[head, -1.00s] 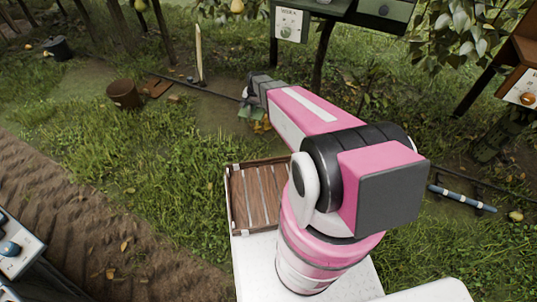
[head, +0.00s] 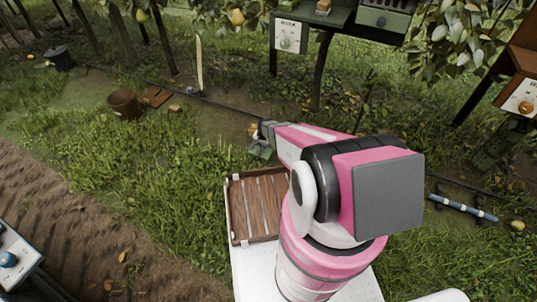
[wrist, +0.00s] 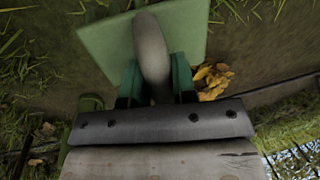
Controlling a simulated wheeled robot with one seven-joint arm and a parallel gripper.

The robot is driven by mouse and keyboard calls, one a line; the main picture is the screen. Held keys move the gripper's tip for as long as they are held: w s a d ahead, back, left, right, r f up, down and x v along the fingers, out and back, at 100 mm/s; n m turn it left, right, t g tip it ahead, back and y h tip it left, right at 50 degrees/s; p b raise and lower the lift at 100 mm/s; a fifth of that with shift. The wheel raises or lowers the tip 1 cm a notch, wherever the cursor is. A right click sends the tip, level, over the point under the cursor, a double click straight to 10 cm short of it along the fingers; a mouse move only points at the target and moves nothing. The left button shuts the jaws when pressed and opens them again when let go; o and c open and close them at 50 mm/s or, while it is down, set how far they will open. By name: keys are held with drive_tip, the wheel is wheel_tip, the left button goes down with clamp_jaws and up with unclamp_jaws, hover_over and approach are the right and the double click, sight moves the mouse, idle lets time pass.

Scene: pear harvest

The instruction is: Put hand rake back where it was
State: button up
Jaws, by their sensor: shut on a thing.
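In the wrist view the two green fingers of my gripper (wrist: 157,84) are shut on a rounded grey-brown handle (wrist: 151,43), which I take to be the hand rake. A flat green plate (wrist: 105,38) shows behind the handle; I cannot tell whether it is part of the held tool. Tines are not visible. In the head view my gripper (head: 262,148) is small, with green parts at its end, beyond the far edge of the wooden-slatted tray (head: 229,208). What it holds cannot be made out there.
A rusty bucket (head: 124,104) stands on the ground at the left. A dark stand with a sign (head: 288,33) is at the back, and a blue-grey tube (head: 462,207) lies right. Fallen yellow leaves (wrist: 212,78) lie near my gripper. Open grass is left of the tray.

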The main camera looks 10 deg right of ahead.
drive_tip(key=d+f, duration=0.2)
drive_tip(key=d, duration=0.1)
drive_tip(key=d+f, duration=0.1)
drive_tip(key=shift+s+d, duration=0.15)
drive_tip(key=shift+d, duration=0.25)
drive_tip(key=shift+f, duration=1.95)
drive_tip(key=shift+f, duration=0.1)
drive_tip(key=o, duration=0.8)
wheel_tip(320, 180, up, 12)
drive_tip(key=s+d, duration=0.2)
wheel_tip(320, 180, up, 22)
drive_tip(key=n, duration=0.4)
hover_over(269, 150)
drive_tip(key=s, duration=1.2)
drive_tip(key=s+r+n, duration=0.1)
drive_tip(key=s+r, duration=0.2)
drive_tip(key=r, duration=0.1)
drive_tip(key=s+r+n+g+h, duration=0.1)
drive_tip(key=s+r, duration=0.2)
drive_tip(key=r, duration=0.2)
drive_tip(key=s+r+n, duration=0.1)
drive_tip(key=s+r, duration=0.2)
drive_tip(key=r, duration=0.1)
drive_tip(key=shift+s+a+r+h, duration=0.3)
drive_tip(key=shift+s+h, duration=0.1)
